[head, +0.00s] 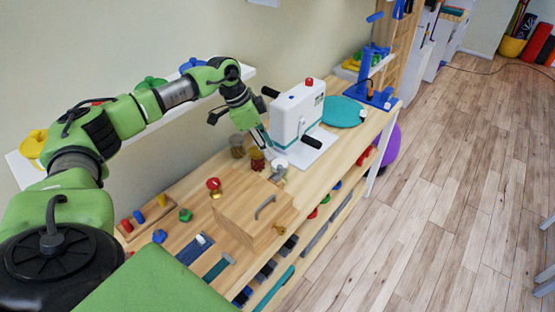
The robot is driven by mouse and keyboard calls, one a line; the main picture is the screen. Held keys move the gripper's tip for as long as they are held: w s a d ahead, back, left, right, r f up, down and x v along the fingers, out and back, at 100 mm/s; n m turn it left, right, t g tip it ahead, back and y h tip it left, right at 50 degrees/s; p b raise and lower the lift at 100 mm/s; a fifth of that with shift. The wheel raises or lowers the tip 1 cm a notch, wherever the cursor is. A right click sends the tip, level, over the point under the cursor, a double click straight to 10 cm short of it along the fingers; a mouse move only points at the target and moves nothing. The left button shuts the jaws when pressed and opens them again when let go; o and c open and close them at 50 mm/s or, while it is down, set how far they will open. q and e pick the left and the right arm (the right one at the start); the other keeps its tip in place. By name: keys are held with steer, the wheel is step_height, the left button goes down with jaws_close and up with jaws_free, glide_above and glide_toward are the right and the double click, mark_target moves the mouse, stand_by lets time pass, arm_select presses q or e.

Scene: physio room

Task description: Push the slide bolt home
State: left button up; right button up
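My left gripper (260,138) reaches over the workbench from the left, pointing down beside the white machine. Its fingertips are small and partly overlap the things behind, so I cannot tell whether they are open or shut. A small silvery metal fitting (279,169) lies below it on the bench, in front of the white machine. I cannot tell whether this is the slide bolt, and no bolt shows clearly. A wooden box (240,217) with a grey pull handle (265,207) and a brass knob (280,229) stands nearer the front. My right gripper is not in view.
The white machine (299,119) with black handles stands close to the gripper. A red-topped jar (257,160) and a brown jar (237,146) stand below it. Coloured knobs and pegs crowd the bench's left end. A teal disc (343,112) lies beyond. The wooden floor (430,200) at right is clear.

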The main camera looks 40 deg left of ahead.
mark_target(280, 166)
arm_select(q)
steer(key=p+x, duration=0.1)
steer(key=x, duration=0.6)
steer(key=shift+w+d+f+p, duration=0.15)
steer(key=shift+f+p, duration=0.15)
jaws_close()
